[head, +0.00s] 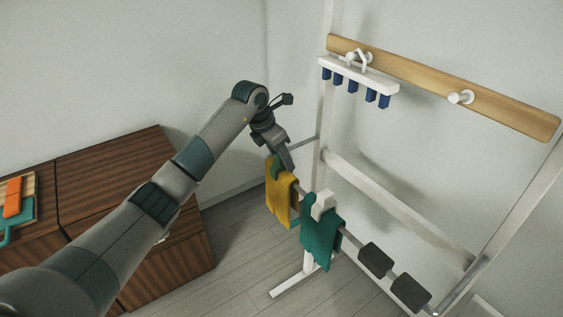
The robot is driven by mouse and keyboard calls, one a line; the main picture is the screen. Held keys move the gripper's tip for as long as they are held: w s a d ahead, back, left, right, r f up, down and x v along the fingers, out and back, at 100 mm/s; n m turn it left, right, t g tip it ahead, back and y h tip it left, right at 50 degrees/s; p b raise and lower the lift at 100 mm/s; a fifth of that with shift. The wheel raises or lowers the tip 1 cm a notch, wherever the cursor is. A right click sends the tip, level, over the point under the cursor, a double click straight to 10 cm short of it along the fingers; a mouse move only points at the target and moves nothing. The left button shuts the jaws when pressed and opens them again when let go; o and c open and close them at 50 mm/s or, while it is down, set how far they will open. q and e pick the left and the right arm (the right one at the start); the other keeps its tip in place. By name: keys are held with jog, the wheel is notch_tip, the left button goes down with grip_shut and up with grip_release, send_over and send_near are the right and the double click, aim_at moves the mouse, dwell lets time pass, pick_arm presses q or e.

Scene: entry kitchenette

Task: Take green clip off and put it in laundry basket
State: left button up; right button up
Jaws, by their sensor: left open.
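The green clip (275,167) sits on top of a yellow cloth (279,194) that hangs over the rail of a white rack. My left gripper (287,162) is open, with its fingers pointing down right by the green clip. It partly covers the clip, and I cannot tell whether the fingers touch it or straddle it. No laundry basket shows in this view. My right gripper is not in view.
A teal cloth (320,240) with a white clip (322,204) hangs beside the yellow one. Dark blocks (376,260) sit further right on the rail. A white hanger with blue pegs (358,76) hangs from the wooden board (440,85). A brown cabinet (115,180) stands left.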

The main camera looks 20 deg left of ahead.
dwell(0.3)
pick_arm(q)
jog(key=c, duration=1.1)
jog(key=shift+r, duration=0.1)
